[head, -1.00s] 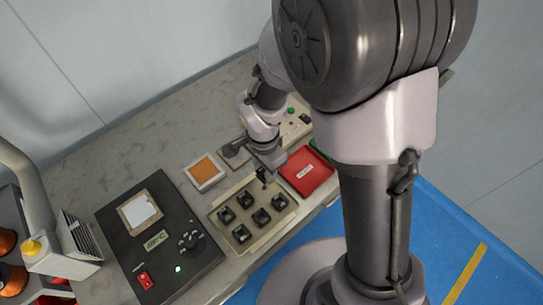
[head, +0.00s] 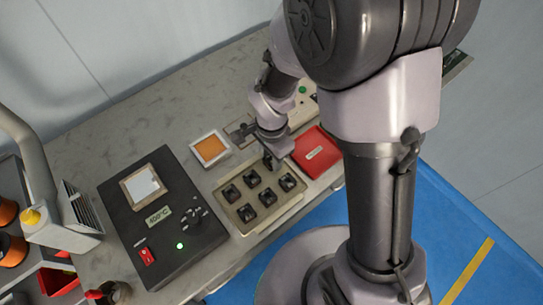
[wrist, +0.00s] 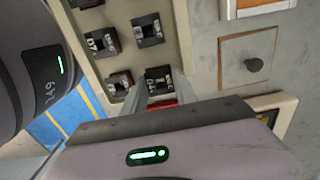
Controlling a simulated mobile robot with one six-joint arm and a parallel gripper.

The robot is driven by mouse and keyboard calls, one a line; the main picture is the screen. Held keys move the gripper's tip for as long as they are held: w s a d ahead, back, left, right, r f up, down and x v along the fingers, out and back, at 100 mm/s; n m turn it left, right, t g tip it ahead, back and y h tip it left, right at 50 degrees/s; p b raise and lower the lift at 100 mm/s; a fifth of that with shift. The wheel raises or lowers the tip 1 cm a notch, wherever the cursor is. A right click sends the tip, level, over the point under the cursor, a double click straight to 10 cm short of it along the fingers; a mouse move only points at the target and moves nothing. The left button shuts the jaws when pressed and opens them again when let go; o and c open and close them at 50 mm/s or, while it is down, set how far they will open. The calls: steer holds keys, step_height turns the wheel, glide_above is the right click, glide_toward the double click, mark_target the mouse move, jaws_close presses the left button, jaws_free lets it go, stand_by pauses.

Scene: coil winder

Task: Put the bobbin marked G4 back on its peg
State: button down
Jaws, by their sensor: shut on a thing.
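The bobbins are small black square pieces with printed labels, in rows on a beige tray (head: 243,224). My gripper (head: 269,161) points down at the tray's back corner, beside the red bin. In the wrist view its two grey fingers (wrist: 163,88) are shut on a black bobbin (wrist: 158,74) at the tray's edge. Its label seems to end in 4, but the letter is unclear. A neighbouring bobbin (wrist: 120,83) sits close to it, and others (wrist: 148,30) stand further along. The peg under the held bobbin is hidden, so I cannot tell whether it is seated.
A red bin (head: 316,152) stands right of the tray. A framed orange pad (head: 210,149) and a black control box (head: 160,217) reading 100°C lie left. Orange spools (head: 12,250) stand far left.

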steer(key=shift+f+b, duration=0.95)
steer(key=shift+f, duration=0.1)
steer(key=c, duration=0.9)
jaws_free()
step_height(320, 180, up, 18)
steer(key=p, duration=0.7)
steer(key=shift+f, duration=0.2)
